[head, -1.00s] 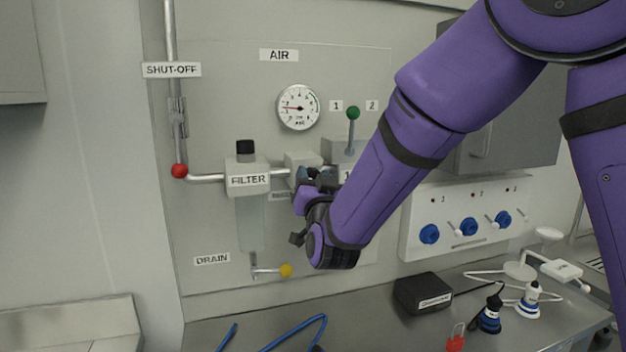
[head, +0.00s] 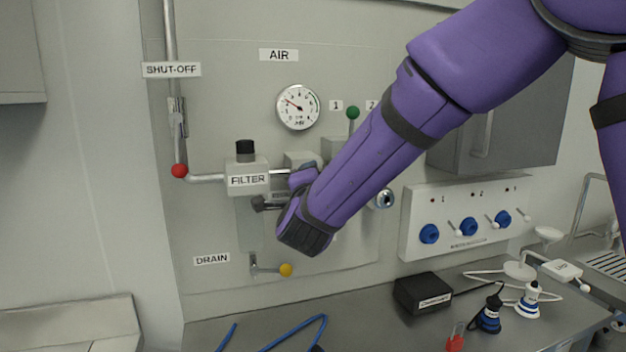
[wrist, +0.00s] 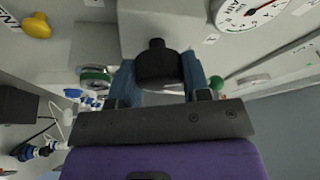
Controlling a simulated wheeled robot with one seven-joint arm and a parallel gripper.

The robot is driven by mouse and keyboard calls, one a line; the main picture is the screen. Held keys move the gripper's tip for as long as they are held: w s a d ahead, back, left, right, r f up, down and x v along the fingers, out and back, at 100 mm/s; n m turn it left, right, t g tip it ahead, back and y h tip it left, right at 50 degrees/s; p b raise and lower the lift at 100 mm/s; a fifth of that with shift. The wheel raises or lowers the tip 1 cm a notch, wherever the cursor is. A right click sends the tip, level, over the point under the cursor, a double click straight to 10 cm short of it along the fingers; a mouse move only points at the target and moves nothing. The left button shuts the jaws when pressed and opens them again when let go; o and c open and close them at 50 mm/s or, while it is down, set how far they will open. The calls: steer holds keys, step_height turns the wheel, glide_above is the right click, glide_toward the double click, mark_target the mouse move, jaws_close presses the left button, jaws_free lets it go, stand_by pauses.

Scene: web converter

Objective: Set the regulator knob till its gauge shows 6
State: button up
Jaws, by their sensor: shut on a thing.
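The pressure gauge (head: 298,107) is a round white dial on the wall panel under the AIR sign. Its red needle points to the upper left, on the low side of the scale; the exact reading is too small to tell. Its edge also shows at the top right of the wrist view (wrist: 250,12). The regulator body (head: 302,159) is grey and sits below the gauge. In the wrist view the dark regulator knob (wrist: 158,68) stands between the blue fingers of my gripper (wrist: 158,80), which is shut on it. In the head view my wrist hides the knob and fingertips.
The filter block (head: 247,178) sits left of my wrist, with the yellow drain knob (head: 285,270) below. A green-tipped lever (head: 353,113) stands close to my forearm. A black box (head: 422,292) and blue hose (head: 300,335) lie on the bench.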

steer(key=m+g, duration=0.1)
steer(key=m, duration=0.3)
steer(key=shift+m+g, duration=0.3)
steer(key=shift+g, duration=0.1)
steer(key=m+g, duration=0.1)
steer(key=m, duration=0.2)
steer(key=shift+m+g, duration=0.3)
steer(key=shift+m, duration=0.1)
steer(key=m+g+y, duration=0.1)
steer(key=m, duration=0.2)
steer(key=shift+y, duration=0.4)
steer(key=shift+f+m+g+y, duration=0.1)
steer(key=shift+m+g+y, duration=0.6)
steer(key=shift+m, duration=0.9)
steer(key=o, duration=0.9)
